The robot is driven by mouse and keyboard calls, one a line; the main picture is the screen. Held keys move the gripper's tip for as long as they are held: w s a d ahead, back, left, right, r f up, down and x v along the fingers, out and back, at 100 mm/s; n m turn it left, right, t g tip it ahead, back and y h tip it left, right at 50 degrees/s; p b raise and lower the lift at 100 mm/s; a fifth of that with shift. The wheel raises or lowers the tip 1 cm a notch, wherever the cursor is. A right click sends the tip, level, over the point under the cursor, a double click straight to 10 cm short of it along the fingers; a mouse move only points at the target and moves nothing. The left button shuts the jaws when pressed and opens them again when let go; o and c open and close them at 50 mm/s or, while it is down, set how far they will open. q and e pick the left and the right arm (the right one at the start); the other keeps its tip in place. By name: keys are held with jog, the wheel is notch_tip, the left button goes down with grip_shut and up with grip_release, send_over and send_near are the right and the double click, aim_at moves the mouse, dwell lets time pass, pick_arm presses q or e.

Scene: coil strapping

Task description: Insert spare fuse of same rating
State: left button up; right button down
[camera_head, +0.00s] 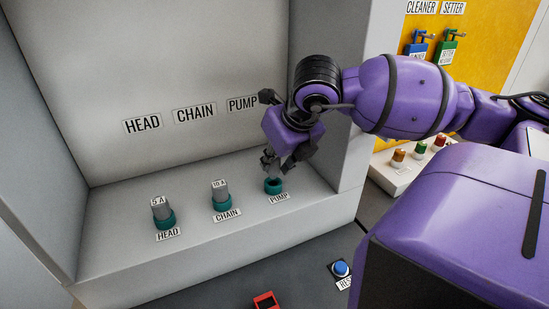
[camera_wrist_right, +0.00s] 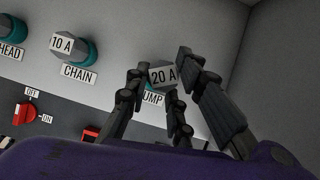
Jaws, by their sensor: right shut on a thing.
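My right gripper (camera_head: 278,163) is shut on a grey fuse whose label reads 20 A (camera_wrist_right: 163,76). It points down at the teal PUMP socket (camera_head: 273,186) in the grey cabinet. The fuse is at or just above the socket's mouth; the fingers partly hide it, so I cannot tell how deep it sits. A 5 A fuse (camera_head: 161,208) stands in the HEAD socket (camera_head: 166,222). A 10 A fuse (camera_head: 220,191) stands in the CHAIN socket (camera_head: 222,204); it also shows in the right wrist view (camera_wrist_right: 62,43). My left gripper is not in view.
The cabinet's right side wall (camera_head: 350,140) stands close to my right arm. A white block (camera_head: 400,175) with coloured pieces is right of it. A blue button (camera_head: 340,268) and a red part (camera_head: 266,300) are below. Blue and green locks hang on the yellow board (camera_head: 480,60).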

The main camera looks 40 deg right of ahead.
aim_at(276, 167)
jog(key=shift+f, duration=0.15)
jog(key=shift+f+b, duration=0.35)
jog(key=shift+f, duration=1.05)
jog(key=c, duration=1.4)
grip_release()
jog(key=shift+c, duration=0.2)
jog(key=v, duration=1.2)
